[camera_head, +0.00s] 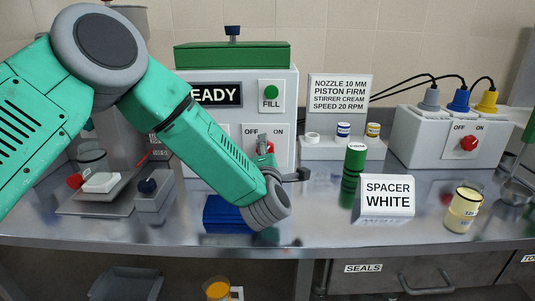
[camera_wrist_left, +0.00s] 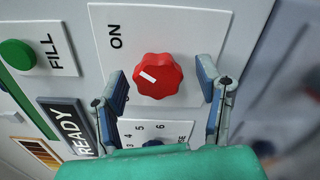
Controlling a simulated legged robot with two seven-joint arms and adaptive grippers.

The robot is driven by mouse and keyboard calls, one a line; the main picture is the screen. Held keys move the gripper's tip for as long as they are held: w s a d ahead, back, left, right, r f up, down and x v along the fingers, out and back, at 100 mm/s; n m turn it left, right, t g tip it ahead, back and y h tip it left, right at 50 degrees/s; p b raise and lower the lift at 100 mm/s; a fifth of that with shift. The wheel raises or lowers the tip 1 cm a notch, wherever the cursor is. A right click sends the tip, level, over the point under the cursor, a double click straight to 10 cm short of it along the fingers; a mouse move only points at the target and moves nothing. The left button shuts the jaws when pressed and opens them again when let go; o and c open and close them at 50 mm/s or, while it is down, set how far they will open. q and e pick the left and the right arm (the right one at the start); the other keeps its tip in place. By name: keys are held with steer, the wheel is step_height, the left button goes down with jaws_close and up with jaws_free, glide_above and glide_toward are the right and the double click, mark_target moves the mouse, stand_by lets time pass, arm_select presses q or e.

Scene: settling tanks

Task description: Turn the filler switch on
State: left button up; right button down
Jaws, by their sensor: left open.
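The filler (camera_head: 290,85) is a white box with a green lid, a READY plate and a green FILL button. Its switch is a red knob (camera_head: 269,147) between OFF and ON labels, partly hidden by my left gripper (camera_head: 281,161) in the head view. In the left wrist view the red knob (camera_wrist_left: 168,82) shows whole, with a white mark on its left part. The ON label (camera_wrist_left: 115,37) is above left of it; OFF is hidden. My left gripper (camera_wrist_left: 161,84) is open, its fingers on either side of the knob, with gaps visible. My right gripper is out of view.
A second OFF/ON box (camera_head: 445,137) with a red knob and coloured plugs stands at the right. A green cylinder (camera_head: 355,160), a SPACER WHITE block (camera_head: 387,195) and a pale yellow jar (camera_head: 463,209) stand on the steel counter (camera_head: 330,232). A blue block (camera_head: 225,214) lies below my left arm.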

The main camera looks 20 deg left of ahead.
arm_select(q)
steer(key=v, duration=1.1)
steer(key=shift+s+d+f, duration=0.1)
steer(key=shift+s+d, duration=0.05)
steer(key=shift+s, duration=0.05)
